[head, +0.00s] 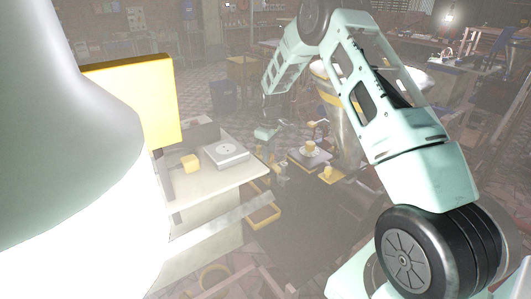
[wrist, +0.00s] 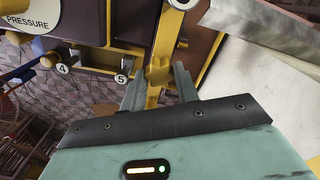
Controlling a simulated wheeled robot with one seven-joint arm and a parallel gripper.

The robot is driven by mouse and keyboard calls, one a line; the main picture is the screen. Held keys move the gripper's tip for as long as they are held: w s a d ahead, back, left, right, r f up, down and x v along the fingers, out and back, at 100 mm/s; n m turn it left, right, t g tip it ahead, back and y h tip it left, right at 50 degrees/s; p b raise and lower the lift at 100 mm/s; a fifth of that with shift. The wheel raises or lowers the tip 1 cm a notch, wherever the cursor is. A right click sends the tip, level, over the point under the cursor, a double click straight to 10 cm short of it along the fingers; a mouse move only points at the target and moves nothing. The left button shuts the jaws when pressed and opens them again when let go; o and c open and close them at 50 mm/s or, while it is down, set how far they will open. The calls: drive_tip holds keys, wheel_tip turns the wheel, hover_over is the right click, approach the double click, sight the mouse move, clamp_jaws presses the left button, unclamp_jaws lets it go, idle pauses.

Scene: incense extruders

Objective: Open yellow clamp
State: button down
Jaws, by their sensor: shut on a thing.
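The yellow clamp (wrist: 158,73) is in the wrist view, a small yellow lobed piece on an upright yellow bar. My gripper (wrist: 160,88) has its two grey fingers on either side of it and is shut on it. The fingers hide part of the clamp and bar, so how far it is turned cannot be told. In the head view my arm reaches over to the far side, and its end is small and hazy. I cannot make out the clamp there.
A pale slab (wrist: 265,30) is close on the right. In the head view a pale table (head: 225,177) holds a grey device (head: 226,154).

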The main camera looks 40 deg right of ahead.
drive_tip(key=shift+w+r+n, duration=0.1)
drive_tip(key=shift+r+n, duration=0.05)
drive_tip(key=shift+n, duration=0.95)
drive_tip(key=shift+w, duration=0.1)
